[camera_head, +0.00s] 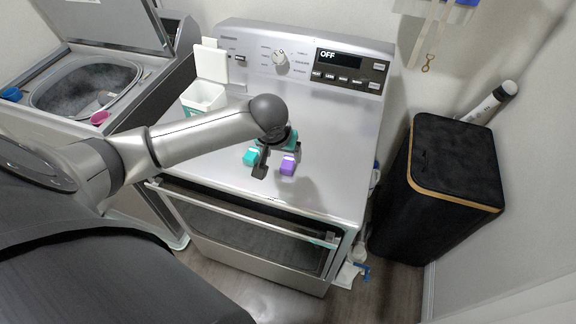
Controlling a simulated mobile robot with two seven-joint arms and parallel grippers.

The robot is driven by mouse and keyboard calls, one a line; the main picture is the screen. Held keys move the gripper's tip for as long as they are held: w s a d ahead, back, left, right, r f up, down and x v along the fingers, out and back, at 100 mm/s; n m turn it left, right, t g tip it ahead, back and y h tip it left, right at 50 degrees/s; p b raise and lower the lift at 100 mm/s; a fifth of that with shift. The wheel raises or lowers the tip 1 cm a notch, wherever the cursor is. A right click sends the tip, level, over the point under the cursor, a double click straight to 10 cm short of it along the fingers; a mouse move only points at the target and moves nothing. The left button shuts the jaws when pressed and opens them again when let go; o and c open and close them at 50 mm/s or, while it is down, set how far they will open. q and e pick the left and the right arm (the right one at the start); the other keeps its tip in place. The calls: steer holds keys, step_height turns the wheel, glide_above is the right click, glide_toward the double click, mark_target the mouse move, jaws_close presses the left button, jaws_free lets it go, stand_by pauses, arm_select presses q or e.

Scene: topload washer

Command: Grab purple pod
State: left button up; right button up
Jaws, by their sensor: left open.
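The purple pod (288,165) sits on the flat silver top of the dryer-like machine (325,175), near its middle. A teal pod (250,157) lies just left of it. My left gripper (275,161) is open above the machine top, right at the two pods. One dark finger hangs down between the teal pod and the purple pod. The other finger is partly hidden by the wrist, and I cannot tell whether either touches the purple pod. My right gripper is not in view.
A white open-lidded tub (204,97) stands at the back left of the top. The topload washer (100,85) is open at left, with a blue item (11,94) and a pink item (99,117) on its rim. A black hamper (445,185) stands right.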

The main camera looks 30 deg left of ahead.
mark_target(287, 163)
arm_select(q)
steer(key=shift+d+b+x, duration=0.15)
steer(key=shift+b+x, duration=0.1)
steer(key=shift+x, duration=1.5)
steer(key=shift+d+b+x, duration=0.15)
steer(key=shift+b+x, duration=0.05)
steer(key=shift+x, duration=1.5)
steer(key=shift+w, duration=0.1)
jaws_close()
